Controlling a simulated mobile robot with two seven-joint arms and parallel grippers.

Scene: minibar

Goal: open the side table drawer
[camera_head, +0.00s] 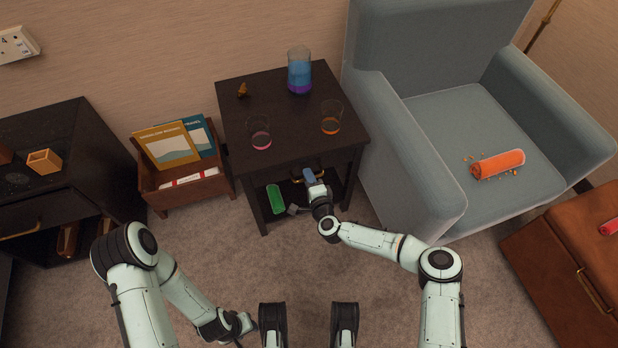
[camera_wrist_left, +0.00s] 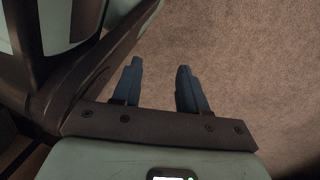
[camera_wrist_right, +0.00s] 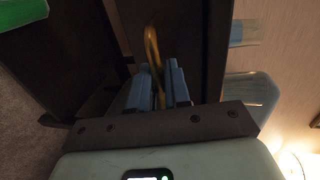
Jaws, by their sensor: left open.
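The dark side table (camera_head: 290,108) stands left of the armchair, its drawer front facing me under the top. A brass drawer handle (camera_head: 294,180) shows beside my right gripper (camera_head: 312,176), and it also shows in the right wrist view (camera_wrist_right: 152,45). The blue fingers of my right gripper (camera_wrist_right: 159,82) sit close on either side of the handle, which runs between them. I see no clear gap above the drawer front in the head view. My left gripper (camera_head: 246,326) hangs low over the carpet, away from the table; its fingers (camera_wrist_left: 160,85) are apart and empty.
Glasses (camera_head: 260,133) (camera_head: 331,118), a blue and purple vessel (camera_head: 299,72) and a small golden figure (camera_head: 242,90) stand on the tabletop. A green item (camera_head: 275,198) lies on the lower shelf. A magazine rack (camera_head: 190,193) is left, the armchair (camera_head: 400,160) close right.

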